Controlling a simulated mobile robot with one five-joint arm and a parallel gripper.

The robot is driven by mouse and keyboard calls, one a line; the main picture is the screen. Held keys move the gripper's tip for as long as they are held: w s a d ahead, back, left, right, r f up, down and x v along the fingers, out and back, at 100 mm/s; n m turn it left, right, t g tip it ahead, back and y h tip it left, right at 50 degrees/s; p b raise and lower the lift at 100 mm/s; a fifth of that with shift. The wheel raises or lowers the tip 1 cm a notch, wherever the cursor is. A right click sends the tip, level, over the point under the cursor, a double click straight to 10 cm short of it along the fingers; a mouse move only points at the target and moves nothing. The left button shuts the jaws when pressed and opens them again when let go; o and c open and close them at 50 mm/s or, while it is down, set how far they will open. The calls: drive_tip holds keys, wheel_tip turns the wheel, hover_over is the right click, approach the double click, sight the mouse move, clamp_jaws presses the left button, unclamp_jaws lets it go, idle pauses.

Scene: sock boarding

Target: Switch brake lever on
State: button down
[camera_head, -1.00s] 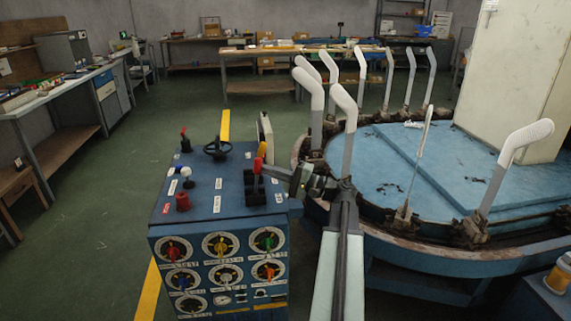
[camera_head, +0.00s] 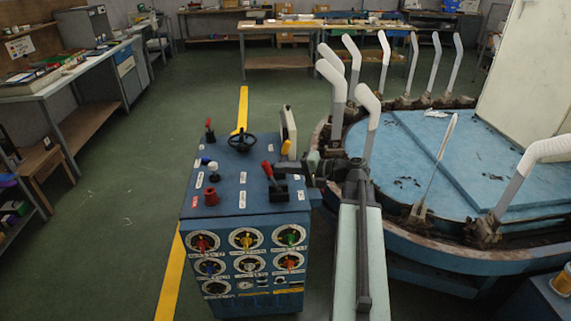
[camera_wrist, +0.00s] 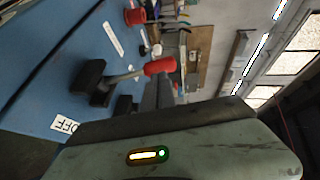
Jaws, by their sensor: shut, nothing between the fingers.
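The blue control box (camera_head: 250,205) carries several levers on its top. A red-handled lever (camera_head: 268,171) stands in a black base near the right edge and leans left. It also shows large in the wrist view (camera_wrist: 160,66), with an "OFF" label (camera_wrist: 67,125) near its black base. A yellow-handled lever (camera_head: 286,147) stands just behind it. Another red-handled lever (camera_head: 209,124) is at the box's far left. No label naming the brake lever is readable. My gripper (camera_head: 310,168) is shut and empty, just right of the near red lever; contact cannot be told.
A black handwheel (camera_head: 242,142), a white knob (camera_head: 214,168) and a red knob (camera_head: 211,196) are also on the box top. The round blue machine (camera_head: 440,160) with white upright forms is close on the right. Green floor is clear at left.

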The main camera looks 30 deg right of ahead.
drive_tip(key=shift+w+a, duration=0.15)
drive_tip(key=shift+a, duration=0.4)
drive_tip(key=shift+w+a, duration=0.15)
drive_tip(key=shift+a, duration=0.4)
drive_tip(key=shift+s+d+r, duration=0.1)
drive_tip(key=shift+s+r, duration=0.05)
drive_tip(key=p+v, duration=0.4)
drive_tip(key=v, duration=1)
drive_tip(key=shift+r, duration=0.35)
drive_tip(key=shift+w, duration=0.25)
